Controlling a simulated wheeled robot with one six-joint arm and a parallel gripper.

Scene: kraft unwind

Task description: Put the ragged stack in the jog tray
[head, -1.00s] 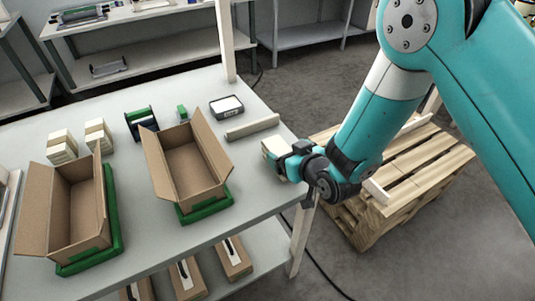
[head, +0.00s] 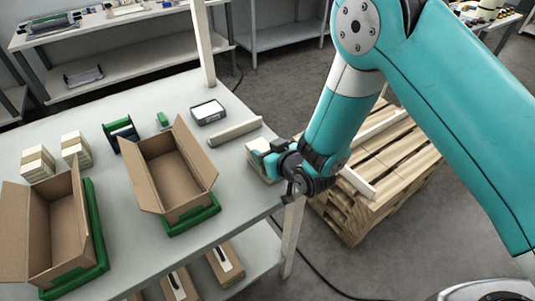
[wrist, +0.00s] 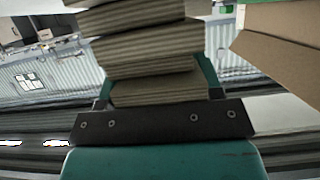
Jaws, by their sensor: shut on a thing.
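My gripper (head: 272,160) is shut on the ragged stack (head: 256,147), a cream block at the right end of the grey table. In the wrist view the ragged stack (wrist: 150,45) shows as several uneven tan layers, offset from one another, between my fingers. Its top runs out of that view. I cannot tell whether its underside touches the table. I cannot tell for sure which thing is the jog tray; a dark shallow tray with a white inside (head: 208,112) lies at the back of the table.
Two open cardboard boxes (head: 172,178) (head: 55,232) stand on green bases. Two cream stacks (head: 38,162) (head: 75,149), a black-and-green holder (head: 122,134) and a beige bar (head: 235,132) lie on the table (head: 235,185). A wooden pallet (head: 375,190) stands right of it.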

